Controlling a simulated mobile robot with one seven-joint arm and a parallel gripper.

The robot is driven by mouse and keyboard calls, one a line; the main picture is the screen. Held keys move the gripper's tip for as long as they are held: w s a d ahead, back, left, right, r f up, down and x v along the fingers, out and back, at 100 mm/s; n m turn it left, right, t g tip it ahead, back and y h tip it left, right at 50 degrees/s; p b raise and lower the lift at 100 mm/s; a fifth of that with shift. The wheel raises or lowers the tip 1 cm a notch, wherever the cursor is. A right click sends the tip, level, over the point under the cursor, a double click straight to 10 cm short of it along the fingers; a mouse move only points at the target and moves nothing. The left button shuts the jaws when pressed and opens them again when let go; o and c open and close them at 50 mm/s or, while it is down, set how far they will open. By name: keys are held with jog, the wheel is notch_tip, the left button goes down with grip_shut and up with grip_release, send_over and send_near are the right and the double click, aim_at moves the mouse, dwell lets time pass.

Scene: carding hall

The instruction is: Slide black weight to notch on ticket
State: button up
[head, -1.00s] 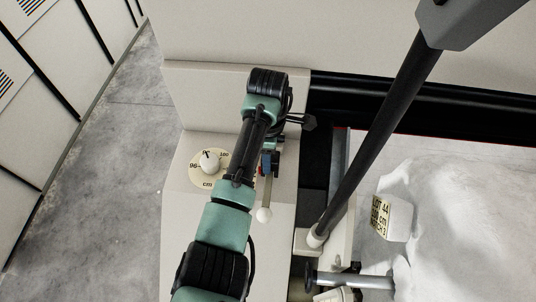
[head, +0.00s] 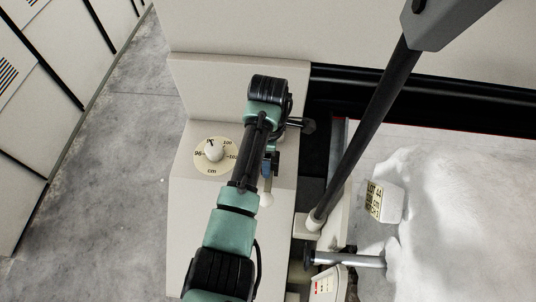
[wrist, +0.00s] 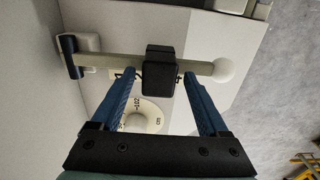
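The black weight (wrist: 160,68) is a small dark block on a pale beam (wrist: 105,60), which ends in a white ball (wrist: 224,70). My gripper (wrist: 159,75) is open, with one blue finger on each side of the weight and a visible gap at both sides. In the head view my gripper (head: 269,168) is over the beam and hides the weight; the white ball (head: 267,199) shows below it. The yellow ticket (head: 375,200) is on a pale block at the right. It reads LOT 44; its notch line is too small to read surely. Beam notches are not discernible.
A round dial (head: 214,155) with a white knob and numbers is left of my gripper on the pale housing. A dark slanted bar (head: 365,135) crosses the right side, near white fibre (head: 450,200). Bare floor (head: 90,200) lies at left.

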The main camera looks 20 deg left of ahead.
notch_tip(320, 180, up, 13)
jog(key=p, duration=0.3)
jog(key=shift+p, duration=0.35)
jog(key=shift+f, duration=0.1)
dwell(0.5)
